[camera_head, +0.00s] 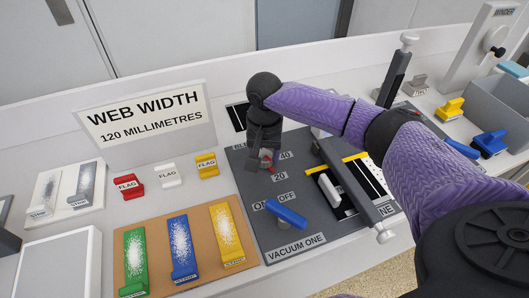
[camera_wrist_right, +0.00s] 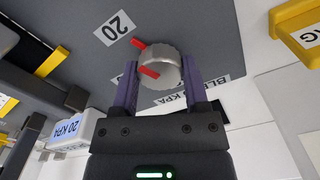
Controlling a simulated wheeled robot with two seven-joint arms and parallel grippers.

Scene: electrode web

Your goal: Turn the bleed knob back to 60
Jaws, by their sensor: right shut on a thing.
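The bleed knob (camera_wrist_right: 160,66) is a round ribbed grey-white knob on the dark grey panel. My right gripper (camera_wrist_right: 161,72) is shut on it, with a finger on each side in the right wrist view. In the head view the gripper (camera_head: 263,152) comes down over the knob and hides most of it. Two red marks show at the knob, and the outer one (camera_wrist_right: 139,46) lies towards the "20" label (camera_wrist_right: 115,28). The "20" (camera_head: 279,177) and "40" (camera_head: 284,156) labels show in the head view; I see no "60". My left gripper is out of view.
A blue on/off handle (camera_head: 286,214) stands in front on the same panel. A grey bar and white handle (camera_head: 329,189) lie to its right. Flag pieces (camera_head: 167,177) and a brown board with coloured strips (camera_head: 199,282) are at the left.

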